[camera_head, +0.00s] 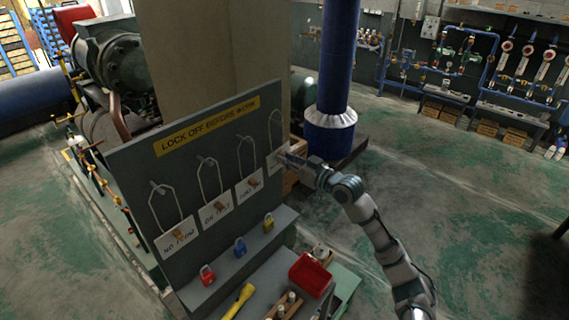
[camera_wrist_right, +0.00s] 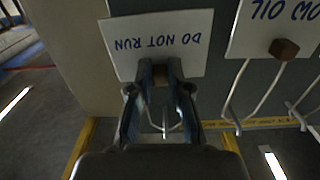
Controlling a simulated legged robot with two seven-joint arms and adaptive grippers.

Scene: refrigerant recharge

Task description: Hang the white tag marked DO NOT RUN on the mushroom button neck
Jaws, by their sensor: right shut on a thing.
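The white tag marked DO NOT RUN (camera_wrist_right: 197,55) shows upside down in the wrist view. My right gripper (camera_wrist_right: 160,76) is shut on the small brown block on this tag. Its pale cord runs back between the fingers. In the head view the tag (camera_head: 274,160) is the rightmost on the grey lock-off board (camera_head: 135,165), partly hidden by my right gripper (camera_head: 286,159). Its cord loop rises to the board's upper right; whether it still sits on a peg is unclear. I cannot make out a mushroom button. My left gripper is not in view.
Red (camera_head: 207,274), blue (camera_head: 240,246) and yellow (camera_head: 268,223) padlocks line the board's ledge. A red bin (camera_head: 310,275) stands below. The floor at right is clear.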

